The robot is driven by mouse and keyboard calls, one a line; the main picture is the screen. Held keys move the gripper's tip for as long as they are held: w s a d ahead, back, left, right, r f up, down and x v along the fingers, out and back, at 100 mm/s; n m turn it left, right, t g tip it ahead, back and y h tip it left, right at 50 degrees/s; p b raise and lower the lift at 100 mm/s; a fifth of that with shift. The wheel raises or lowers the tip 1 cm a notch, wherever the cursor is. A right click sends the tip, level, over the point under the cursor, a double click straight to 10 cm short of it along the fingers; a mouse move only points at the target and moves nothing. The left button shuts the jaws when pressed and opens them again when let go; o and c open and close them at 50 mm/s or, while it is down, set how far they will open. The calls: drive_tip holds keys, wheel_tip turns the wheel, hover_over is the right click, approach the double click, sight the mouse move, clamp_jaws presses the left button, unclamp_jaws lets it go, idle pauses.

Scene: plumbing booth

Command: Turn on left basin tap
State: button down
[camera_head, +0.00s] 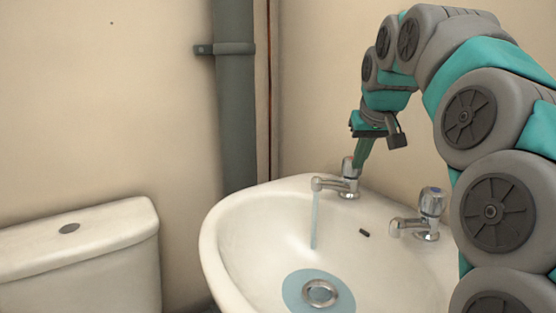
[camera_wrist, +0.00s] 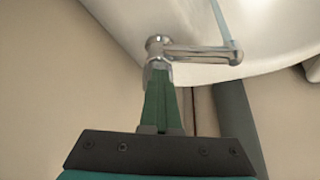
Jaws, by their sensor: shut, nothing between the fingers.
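The left basin tap (camera_head: 338,184) stands on the back rim of the white basin (camera_head: 222,232). A stream of water (camera_head: 315,220) runs from its spout into the bowl, where a bluish patch surrounds the drain. My gripper (camera_head: 358,164) is shut and empty, its green fingers pointing down at the top of the left tap. In the wrist view, the fingertips (camera_wrist: 161,75) reach the tap's (camera_wrist: 190,52) chrome body; whether they touch is hard to tell. The tap's handle is partly hidden by the fingers.
The right basin tap (camera_head: 425,214) stands on the rim to the right, with no water from its spout. A white toilet cistern (camera_head: 85,245) is at the left. A grey vertical pipe (camera_head: 234,110) runs up the wall behind the basin. Open space lies above the bowl.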

drive_tip(key=shift+s, duration=0.1)
wheel_tip(320, 180, up, 6)
drive_tip(key=shift+s+p, duration=0.3)
drive_tip(key=shift+p, duration=0.15)
idle(0.5)
drive_tip(key=shift+s+d, duration=0.1)
